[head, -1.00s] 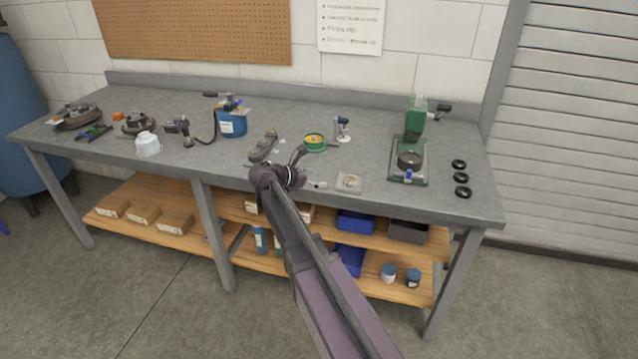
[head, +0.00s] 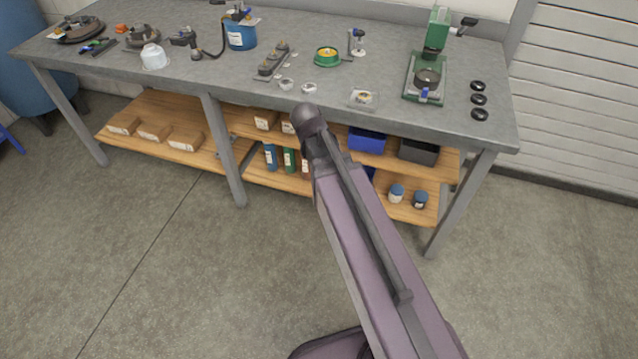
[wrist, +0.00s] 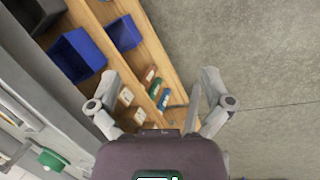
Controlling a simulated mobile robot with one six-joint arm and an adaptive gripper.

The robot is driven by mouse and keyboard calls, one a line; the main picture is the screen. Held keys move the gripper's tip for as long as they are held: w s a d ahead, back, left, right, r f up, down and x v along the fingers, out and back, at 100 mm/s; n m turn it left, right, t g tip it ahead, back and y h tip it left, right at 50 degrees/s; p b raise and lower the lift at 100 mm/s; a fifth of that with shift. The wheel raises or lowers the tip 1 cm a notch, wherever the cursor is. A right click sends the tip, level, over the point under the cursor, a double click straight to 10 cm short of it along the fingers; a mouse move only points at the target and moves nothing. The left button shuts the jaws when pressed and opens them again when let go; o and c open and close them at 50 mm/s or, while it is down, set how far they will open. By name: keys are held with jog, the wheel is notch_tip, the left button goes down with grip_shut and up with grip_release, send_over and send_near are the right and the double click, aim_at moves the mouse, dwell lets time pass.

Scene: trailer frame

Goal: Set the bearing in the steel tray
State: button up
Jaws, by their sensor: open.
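My gripper (wrist: 158,98) is open and empty in the wrist view, its two fingers spread over the lower shelf area. In the head view my arm hides it. A small, shallow, light tray (head: 356,102) lies near the front edge of the bench with something small in it; I cannot tell whether it is steel. Two small pale round pieces, one on the left (head: 286,84) and one on the right (head: 308,87), lie left of it; either could be the bearing, but they are too small to tell. My gripper is not touching any of these.
The grey bench (head: 215,78) also holds a green press (head: 436,32), several black rings (head: 479,99), a green round dish (head: 327,55) and a blue can (head: 241,35). Below are wooden shelves with cartons, bottles and a blue bin (wrist: 77,56). The floor in front is open.

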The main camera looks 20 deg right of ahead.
jog(key=s+a+f+m+y, duration=0.1)
jog(key=s+a+m+y, duration=0.2)
jog(key=s+a+m, duration=0.1)
jog(key=shift+s+a+m+y, duration=0.35)
jog(key=shift+s+m, duration=0.55)
jog(key=shift+s, duration=0.35)
notch_tip(320, 180, up, 12)
jog(key=p, duration=1.1)
jog(key=shift+f+p, duration=0.2)
jog(key=shift+p, duration=0.1)
jog(key=shift+d, duration=0.1)
